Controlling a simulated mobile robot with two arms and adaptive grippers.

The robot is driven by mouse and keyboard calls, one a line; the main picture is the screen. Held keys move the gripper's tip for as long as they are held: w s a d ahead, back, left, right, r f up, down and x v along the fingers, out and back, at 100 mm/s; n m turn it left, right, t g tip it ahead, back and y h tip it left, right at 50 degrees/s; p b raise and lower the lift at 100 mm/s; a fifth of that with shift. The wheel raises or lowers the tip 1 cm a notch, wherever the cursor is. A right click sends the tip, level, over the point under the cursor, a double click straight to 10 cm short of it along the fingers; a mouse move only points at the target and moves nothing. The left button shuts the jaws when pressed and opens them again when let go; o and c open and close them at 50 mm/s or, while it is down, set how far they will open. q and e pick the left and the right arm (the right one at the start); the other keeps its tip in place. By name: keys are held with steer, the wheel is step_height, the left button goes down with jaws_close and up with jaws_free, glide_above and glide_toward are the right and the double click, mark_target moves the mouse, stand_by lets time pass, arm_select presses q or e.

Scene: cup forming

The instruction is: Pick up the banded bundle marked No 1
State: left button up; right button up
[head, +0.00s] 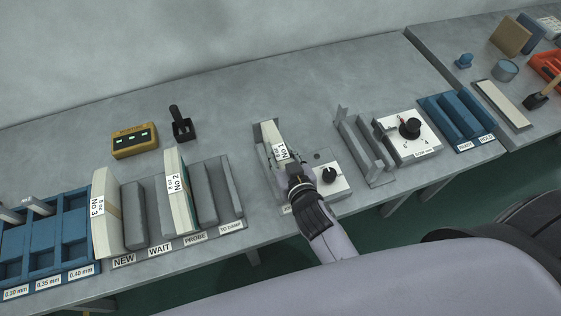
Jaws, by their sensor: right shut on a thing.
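The banded bundle marked No 1 (270,132) stands in a grey machine with a dial in the middle of the bench. Its white label faces me, and its lower part is hidden by the gripper and machine. My right gripper (291,168) is shut on the bundle from the near side. My left gripper does not show in the head view.
A grey fixture (352,140) and a white dial box (398,148) stand to the right. The bench behind the bundle is clear.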

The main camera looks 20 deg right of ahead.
jaws_close()
steer(key=shift+r, duration=0.15)
stand_by(0.5)
